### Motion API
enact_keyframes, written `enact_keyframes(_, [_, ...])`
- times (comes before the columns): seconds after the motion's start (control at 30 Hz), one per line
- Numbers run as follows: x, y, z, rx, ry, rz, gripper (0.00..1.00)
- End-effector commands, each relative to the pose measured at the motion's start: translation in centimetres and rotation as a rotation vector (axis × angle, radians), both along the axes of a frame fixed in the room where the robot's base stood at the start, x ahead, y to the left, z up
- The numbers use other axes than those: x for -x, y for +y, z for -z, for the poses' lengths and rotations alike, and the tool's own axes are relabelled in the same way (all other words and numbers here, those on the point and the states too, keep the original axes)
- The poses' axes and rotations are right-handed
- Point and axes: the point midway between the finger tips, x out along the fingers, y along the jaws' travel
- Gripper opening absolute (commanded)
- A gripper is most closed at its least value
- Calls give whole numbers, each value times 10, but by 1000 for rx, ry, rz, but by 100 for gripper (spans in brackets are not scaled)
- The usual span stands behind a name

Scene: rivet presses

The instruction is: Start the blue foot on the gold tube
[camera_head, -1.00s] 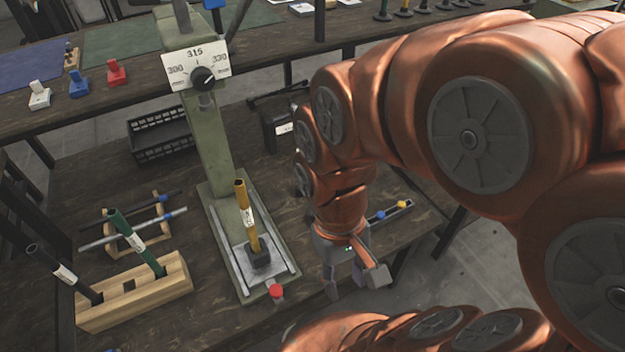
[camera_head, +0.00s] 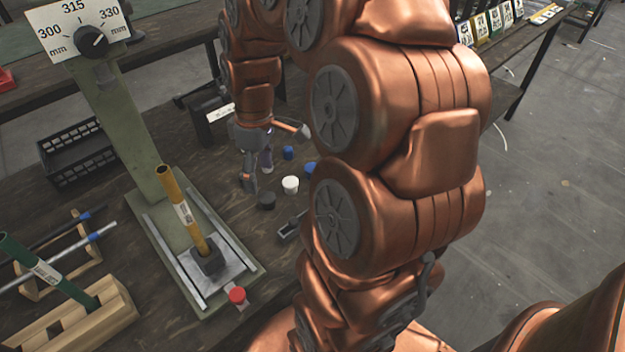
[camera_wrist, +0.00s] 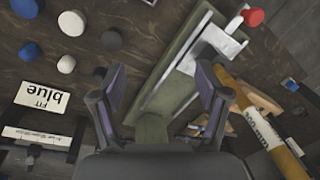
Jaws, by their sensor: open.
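The gold tube (camera_head: 183,210) stands upright, slightly tilted in the picture, in a dark socket on the press bed (camera_head: 212,262). It also shows at the right of the wrist view (camera_wrist: 262,130). Two blue feet, one (camera_head: 288,152) and another (camera_head: 309,168), stand loose on the bench right of the press; they also show at the upper left of the wrist view (camera_wrist: 30,52). My gripper (camera_head: 274,160) is over the bench near these feet. Its fingers (camera_wrist: 158,78) are apart with nothing held between them.
A white foot (camera_head: 290,184) and a black foot (camera_head: 266,200) stand beside the blue ones. A card reading "FIT blue" (camera_wrist: 40,98) is near them. A wooden block (camera_head: 75,320) holds a green tube.

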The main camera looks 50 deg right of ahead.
Motion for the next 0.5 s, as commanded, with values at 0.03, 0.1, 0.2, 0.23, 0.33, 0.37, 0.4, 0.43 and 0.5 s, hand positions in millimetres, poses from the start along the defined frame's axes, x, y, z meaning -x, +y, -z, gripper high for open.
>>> enact_keyframes(0.03, [-9,-18,17,-4,-20,-10,75])
enact_keyframes(0.1, [-19,-44,30,-9,-47,-41,75])
enact_keyframes(0.2, [-30,-82,49,-7,-89,-80,75])
enact_keyframes(0.23, [-33,-94,54,-5,-101,-92,75])
enact_keyframes(0.33, [-36,-133,73,3,-133,-126,75])
enact_keyframes(0.37, [-37,-144,78,7,-143,-135,75])
enact_keyframes(0.4, [-37,-158,84,13,-154,-146,75])
enact_keyframes(0.43, [-37,-167,88,15,-160,-153,75])
enact_keyframes(0.5, [-35,-185,97,22,-173,-170,75])
